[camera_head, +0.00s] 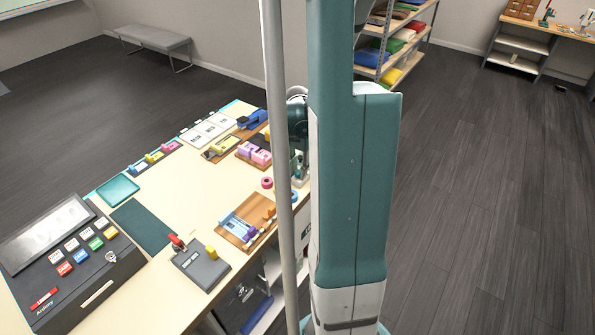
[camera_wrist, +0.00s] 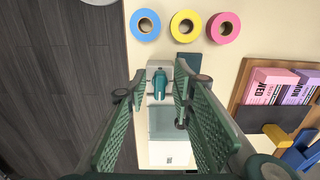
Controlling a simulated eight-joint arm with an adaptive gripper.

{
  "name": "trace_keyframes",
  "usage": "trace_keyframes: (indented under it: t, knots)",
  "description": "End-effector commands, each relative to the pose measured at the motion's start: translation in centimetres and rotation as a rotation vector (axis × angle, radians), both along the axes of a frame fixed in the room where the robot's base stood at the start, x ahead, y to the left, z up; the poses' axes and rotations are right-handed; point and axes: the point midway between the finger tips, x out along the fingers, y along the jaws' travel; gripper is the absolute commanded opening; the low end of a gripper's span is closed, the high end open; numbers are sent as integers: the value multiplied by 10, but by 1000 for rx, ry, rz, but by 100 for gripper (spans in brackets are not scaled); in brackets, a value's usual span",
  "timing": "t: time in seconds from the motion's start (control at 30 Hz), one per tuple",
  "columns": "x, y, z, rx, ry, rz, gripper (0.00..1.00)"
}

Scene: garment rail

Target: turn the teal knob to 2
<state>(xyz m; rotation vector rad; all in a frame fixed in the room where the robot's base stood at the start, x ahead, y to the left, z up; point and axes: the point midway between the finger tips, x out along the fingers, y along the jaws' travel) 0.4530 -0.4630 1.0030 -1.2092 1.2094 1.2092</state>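The teal knob (camera_wrist: 159,83) shows in the wrist view, on a pale unit (camera_wrist: 168,153) with a grey-green panel. Its narrow grip points roughly up and down the picture. My gripper (camera_wrist: 160,76) is open, with one green lattice finger to the left of the knob and one to the right. A gap shows between the knob and each finger, and I cannot tell how high the fingertips are above it. No dial numbers are legible, so the setting cannot be read. In the head view my own arm hides the knob and the fingertips.
Blue (camera_wrist: 145,24), yellow (camera_wrist: 186,26) and pink (camera_wrist: 224,27) tape rolls lie beyond the knob. A wooden tray (camera_wrist: 244,83) with day-labelled boxes is on the right. The table (camera_head: 190,205) holds a cash register (camera_head: 75,262) and a grey box with levers (camera_head: 201,268).

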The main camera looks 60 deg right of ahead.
Motion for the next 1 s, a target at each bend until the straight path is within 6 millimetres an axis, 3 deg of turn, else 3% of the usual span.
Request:
trace_keyframes:
  t: [0.37,1.0]
  knots:
    - [0,0,27,0,0,0,25]
    - [0,0,104,0,0,0,25]
